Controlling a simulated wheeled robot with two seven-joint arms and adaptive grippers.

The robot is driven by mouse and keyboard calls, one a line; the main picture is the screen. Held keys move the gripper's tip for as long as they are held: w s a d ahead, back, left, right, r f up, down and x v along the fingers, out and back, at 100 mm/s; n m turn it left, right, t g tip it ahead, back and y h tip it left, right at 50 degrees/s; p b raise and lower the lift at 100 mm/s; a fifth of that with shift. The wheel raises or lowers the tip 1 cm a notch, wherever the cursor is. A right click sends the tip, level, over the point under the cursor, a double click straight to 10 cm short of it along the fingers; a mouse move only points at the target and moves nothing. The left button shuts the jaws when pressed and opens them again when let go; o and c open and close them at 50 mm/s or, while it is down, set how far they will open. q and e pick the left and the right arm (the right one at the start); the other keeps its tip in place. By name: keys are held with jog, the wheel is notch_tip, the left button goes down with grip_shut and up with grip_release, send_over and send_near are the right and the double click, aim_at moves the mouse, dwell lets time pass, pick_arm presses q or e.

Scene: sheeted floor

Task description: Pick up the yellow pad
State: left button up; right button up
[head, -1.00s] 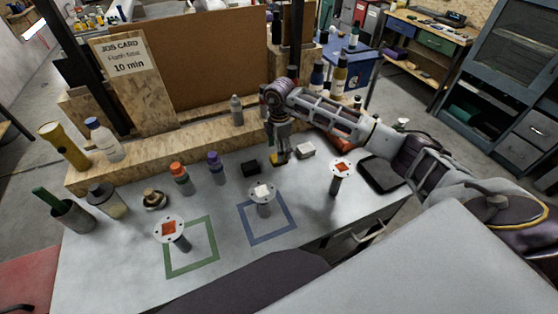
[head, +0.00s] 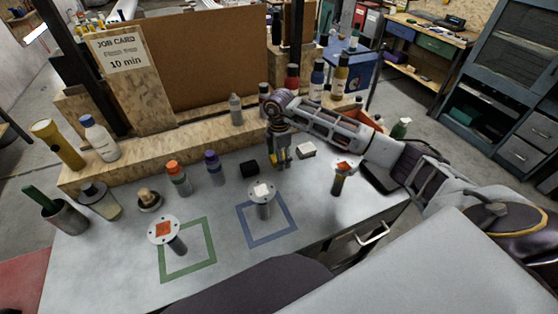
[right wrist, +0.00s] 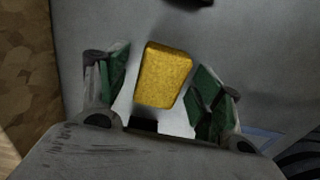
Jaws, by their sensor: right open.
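The yellow pad (right wrist: 165,76) is a small block with a speckled face. In the right wrist view it shows between the two green-lined fingers of my right gripper (right wrist: 161,95), with clear gaps on both sides. My right gripper is open, and it also shows in the head view (head: 281,162), pointing down at the grey table behind the blue square. There its fingers mostly hide the pad. My left gripper is not in view.
A black block (head: 249,169) lies just left of the right gripper and a white block (head: 306,150) just right. A white-topped post (head: 263,197) stands in front, and an orange-marked post (head: 343,176) stands to the right. The wooden ledge (head: 160,157) runs behind.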

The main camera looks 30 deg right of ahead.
jog(key=shift+c, duration=1)
jog(key=c, duration=0.9)
jog(key=shift+r, duration=0.3)
jog(key=shift+r+p, duration=0.5)
jog(key=shift+p, duration=0.1)
notch_tip(320, 180, up, 5)
jog(key=p, duration=0.3)
jog(key=shift+f, duration=0.1)
notch_tip(320, 180, up, 2)
jog(key=shift+r+p, duration=0.1)
jog(key=shift+p, duration=0.8)
jog(key=shift+r+p, duration=0.3)
jog(key=shift+r, duration=0.15)
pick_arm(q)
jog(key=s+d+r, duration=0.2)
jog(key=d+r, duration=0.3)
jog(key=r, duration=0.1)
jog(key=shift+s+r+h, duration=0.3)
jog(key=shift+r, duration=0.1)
pick_arm(e)
jog(key=shift+r, duration=0.25)
